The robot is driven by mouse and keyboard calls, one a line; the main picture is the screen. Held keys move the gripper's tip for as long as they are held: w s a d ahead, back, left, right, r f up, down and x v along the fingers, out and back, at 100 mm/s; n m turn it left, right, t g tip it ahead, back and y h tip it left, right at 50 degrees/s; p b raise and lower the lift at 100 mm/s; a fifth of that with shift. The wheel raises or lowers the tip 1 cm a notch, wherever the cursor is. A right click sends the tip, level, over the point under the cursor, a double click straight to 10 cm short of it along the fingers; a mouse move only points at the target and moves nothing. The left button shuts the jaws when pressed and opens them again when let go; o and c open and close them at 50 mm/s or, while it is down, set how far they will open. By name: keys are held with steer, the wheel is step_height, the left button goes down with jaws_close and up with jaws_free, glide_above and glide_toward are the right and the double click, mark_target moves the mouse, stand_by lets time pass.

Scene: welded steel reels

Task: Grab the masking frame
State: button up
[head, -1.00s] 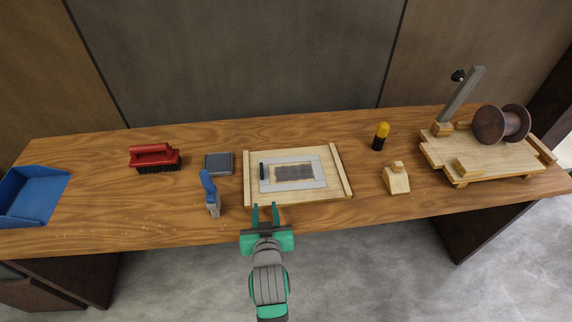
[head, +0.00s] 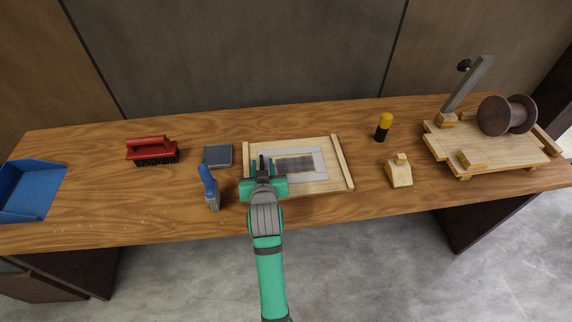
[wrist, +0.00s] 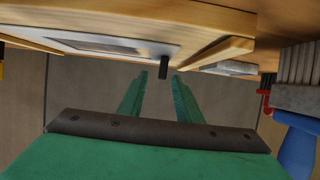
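The masking frame (head: 320,162) is a flat grey rectangle with an open window, lying on a pale wooden board (head: 341,164) with raised side strips. Its short black handle (wrist: 164,66) stands at its left end. The frame's grey face also shows in the wrist view (wrist: 65,38). My gripper (head: 262,162) is over the left end of the frame. In the wrist view my gripper (wrist: 159,76) is open, with the handle showing between the fingertips. I cannot tell whether either finger touches it. My gripper hides part of the frame's left side in the head view.
A blue-handled brush (head: 209,187) stands close left of the board, with a grey block (head: 218,155) behind it. A red brush (head: 152,151) and blue bin (head: 30,190) are farther left. A wooden block (head: 399,174), yellow-capped bottle (head: 383,128) and reel stand (head: 487,152) are right.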

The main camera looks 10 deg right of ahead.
mark_target(262, 162)
steer(key=x, duration=0.3)
steer(key=shift+w+a+f, duration=0.15)
steer(key=shift+w+f, duration=0.05)
steer(key=shift+w, duration=0.3)
steer(key=shift+a, duration=0.3)
steer(key=shift+c, duration=0.9)
steer(key=shift+s, duration=0.1)
steer(key=c, duration=0.5)
steer(key=shift+d, duration=0.5)
jaws_close()
steer(key=shift+a, duration=0.1)
